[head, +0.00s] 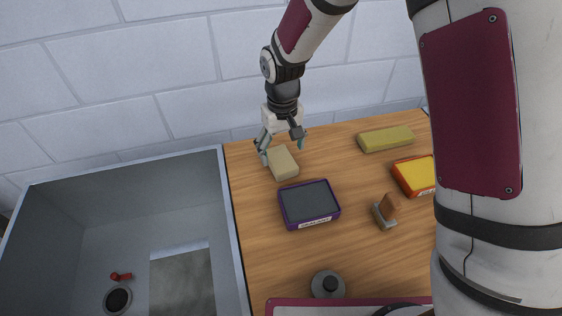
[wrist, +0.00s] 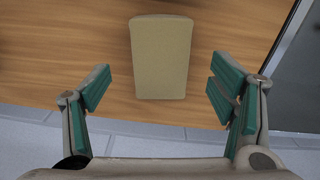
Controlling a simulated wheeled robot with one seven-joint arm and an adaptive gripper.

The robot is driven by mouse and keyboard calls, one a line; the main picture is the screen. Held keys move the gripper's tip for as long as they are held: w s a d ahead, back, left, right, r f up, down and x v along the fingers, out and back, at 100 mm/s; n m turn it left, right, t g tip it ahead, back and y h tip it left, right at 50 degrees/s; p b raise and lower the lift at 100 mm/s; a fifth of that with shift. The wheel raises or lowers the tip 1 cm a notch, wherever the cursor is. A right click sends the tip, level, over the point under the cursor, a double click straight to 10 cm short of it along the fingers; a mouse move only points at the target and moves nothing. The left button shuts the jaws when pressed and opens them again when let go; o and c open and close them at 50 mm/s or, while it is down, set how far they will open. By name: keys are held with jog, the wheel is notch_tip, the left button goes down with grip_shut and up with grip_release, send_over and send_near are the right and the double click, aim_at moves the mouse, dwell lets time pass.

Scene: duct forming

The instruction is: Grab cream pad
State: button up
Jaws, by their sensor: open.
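The cream pad (head: 283,164) is a small pale block lying flat on the wooden worktop, near the wall and left of the worktop's middle. It also shows in the wrist view (wrist: 160,58), upper centre, ahead of and between the lines of my fingers. My gripper (head: 281,142) is just above and behind the pad in the head view. In the wrist view its two teal-padded fingers (wrist: 160,92) are wide apart with nothing held between them. I cannot tell whether any finger touches the pad.
A purple-rimmed dark pad box (head: 309,204) lies in front of the pad. A yellow-olive block (head: 385,139), an orange-and-yellow box (head: 414,175) and a small brown-topped item (head: 386,210) are to the right. A grey sink (head: 236,235) borders the worktop's left; a round grey item (head: 328,285) stands near the front.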

aim_at(281, 159)
jog(key=f, duration=0.4)
jog(key=shift+w+a+f+p, duration=0.1)
jog(key=shift+w+f+p, duration=0.1)
jog(key=shift+f+p, duration=0.2)
jog(key=c, duration=1.3)
